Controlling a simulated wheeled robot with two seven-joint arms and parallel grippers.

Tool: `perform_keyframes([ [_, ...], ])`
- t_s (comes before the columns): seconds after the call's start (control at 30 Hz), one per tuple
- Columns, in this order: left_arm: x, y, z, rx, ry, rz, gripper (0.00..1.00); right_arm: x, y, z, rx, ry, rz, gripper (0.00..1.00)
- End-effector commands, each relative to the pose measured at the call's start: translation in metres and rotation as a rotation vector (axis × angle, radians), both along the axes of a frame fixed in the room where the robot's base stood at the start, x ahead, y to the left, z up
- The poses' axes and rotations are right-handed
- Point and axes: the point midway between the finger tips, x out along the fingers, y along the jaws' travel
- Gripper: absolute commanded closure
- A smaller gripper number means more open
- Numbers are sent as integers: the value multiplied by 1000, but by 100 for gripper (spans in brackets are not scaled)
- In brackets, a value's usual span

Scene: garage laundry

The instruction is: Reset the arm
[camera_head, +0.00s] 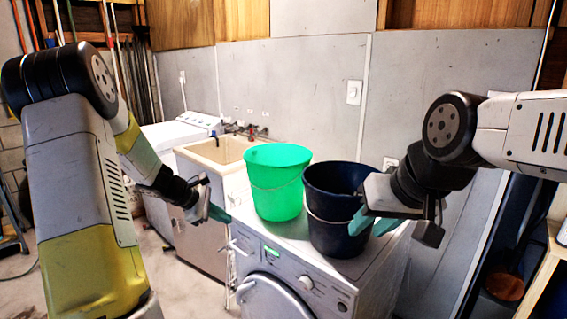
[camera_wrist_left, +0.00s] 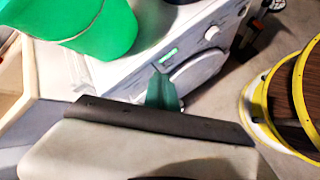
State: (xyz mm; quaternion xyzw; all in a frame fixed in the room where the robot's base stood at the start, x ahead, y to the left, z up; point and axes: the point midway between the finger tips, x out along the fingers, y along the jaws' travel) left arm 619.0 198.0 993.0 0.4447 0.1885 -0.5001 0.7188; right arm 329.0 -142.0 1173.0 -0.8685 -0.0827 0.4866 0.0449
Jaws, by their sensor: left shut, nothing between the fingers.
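My left gripper (camera_head: 216,213) is shut and empty, in front of the white washing machine (camera_head: 275,268) and left of the green bucket (camera_head: 276,200). In the left wrist view its teal fingers (camera_wrist_left: 161,92) are together, with the machine's front behind them. My right gripper (camera_head: 373,224) has its teal fingers at the right side of the dark blue bucket (camera_head: 335,235). I cannot tell whether they touch or grip that bucket. Both buckets stand upright on the machine. The green one also shows in the left wrist view (camera_wrist_left: 95,30).
A utility sink (camera_head: 218,150) and a white appliance (camera_head: 170,135) stand behind left, against the grey wall. A wooden shelf (camera_head: 548,262) is at the right edge. The floor (camera_head: 175,285) in front of the machine at left is clear.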

Motion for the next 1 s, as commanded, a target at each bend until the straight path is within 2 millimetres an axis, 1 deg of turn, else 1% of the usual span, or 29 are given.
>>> perform_keyframes([
  [0.03,-14,-14,27,61,-49,-86,100,0,0,0,0,0,0,67],
  [0.1,-36,-29,55,147,-109,-207,100,0,0,0,0,0,0,67],
  [0.17,-57,-41,77,220,-159,-308,100,0,0,0,0,0,0,67],
  [0.2,-72,-48,90,269,-192,-374,100,0,0,0,0,0,0,67],
  [0.27,-94,-57,108,345,-242,-470,100,0,0,0,0,0,0,67],
  [0.3,-109,-61,119,396,-274,-533,100,0,0,0,0,0,0,67],
  [0.37,-133,-67,134,471,-323,-624,100,0,0,0,0,0,0,67],
  [0.4,-149,-70,142,523,-355,-685,100,0,0,0,0,0,0,67],
  [0.53,-199,-74,163,693,-458,-868,100,0,0,0,0,0,0,67],
  [0.6,-224,-72,171,782,-509,-956,100,0,0,0,0,0,0,67],
  [0.7,-253,-68,177,898,-572,-1062,100,0,0,0,0,0,0,67],
  [0.83,-278,-61,179,1008,-625,-1153,100,0,0,0,0,0,0,67],
  [0.9,-285,-58,180,1044,-639,-1180,100,0,0,0,0,0,0,67],
  [1.0,-290,-56,179,1071,-650,-1201,100,0,0,0,0,0,0,67],
])
